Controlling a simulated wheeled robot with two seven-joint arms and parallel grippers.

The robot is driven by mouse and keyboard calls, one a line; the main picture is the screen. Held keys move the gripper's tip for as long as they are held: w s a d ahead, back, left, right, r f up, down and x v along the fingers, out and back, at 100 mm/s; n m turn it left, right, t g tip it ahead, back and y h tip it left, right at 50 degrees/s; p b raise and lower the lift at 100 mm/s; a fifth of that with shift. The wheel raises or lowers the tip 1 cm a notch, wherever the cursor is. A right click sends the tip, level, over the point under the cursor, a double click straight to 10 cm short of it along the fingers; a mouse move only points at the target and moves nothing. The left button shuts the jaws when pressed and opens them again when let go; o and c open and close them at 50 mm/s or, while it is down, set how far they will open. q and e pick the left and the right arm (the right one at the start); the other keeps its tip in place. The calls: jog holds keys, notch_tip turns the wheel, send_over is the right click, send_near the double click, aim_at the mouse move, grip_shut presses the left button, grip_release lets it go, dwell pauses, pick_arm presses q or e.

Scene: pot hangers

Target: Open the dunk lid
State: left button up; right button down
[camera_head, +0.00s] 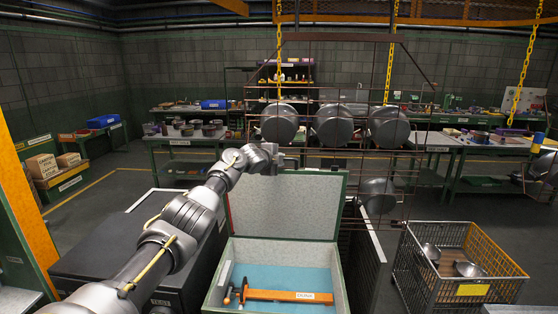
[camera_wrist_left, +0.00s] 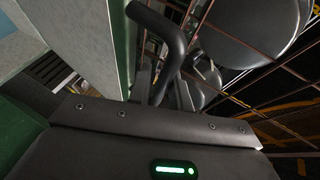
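The dunk tank (camera_head: 278,250) is a box with green edges, pale walls and a blue bottom. Its lid (camera_head: 285,205) stands raised at the back, close to upright, so the inside shows. My left arm reaches over the left side to the lid's top edge. My left gripper (camera_head: 283,156) is at that edge, partly hidden. In the left wrist view, the green-edged lid (camera_wrist_left: 118,50) is at the left. A dark curved handle (camera_wrist_left: 165,35) runs down to the gripper fingers (camera_wrist_left: 170,92); their grip on it is unclear. My right gripper is not seen.
An orange-handled tool (camera_head: 285,295) lies across the tank. Several metal pots (camera_head: 333,125) hang on a rack (camera_head: 345,95) behind the lid. A wire basket (camera_head: 430,285) with metal bowls (camera_head: 468,269) stands at right. A dark cabinet (camera_head: 110,262) stands left of the tank.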

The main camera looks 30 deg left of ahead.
pick_arm(q)
jog(key=shift+o, duration=1.2)
jog(key=shift+a, duration=0.1)
jog(key=b+v, duration=0.5)
jog(key=v, duration=0.5)
jog(key=shift+s, duration=0.35)
jog(key=shift+r, duration=0.15)
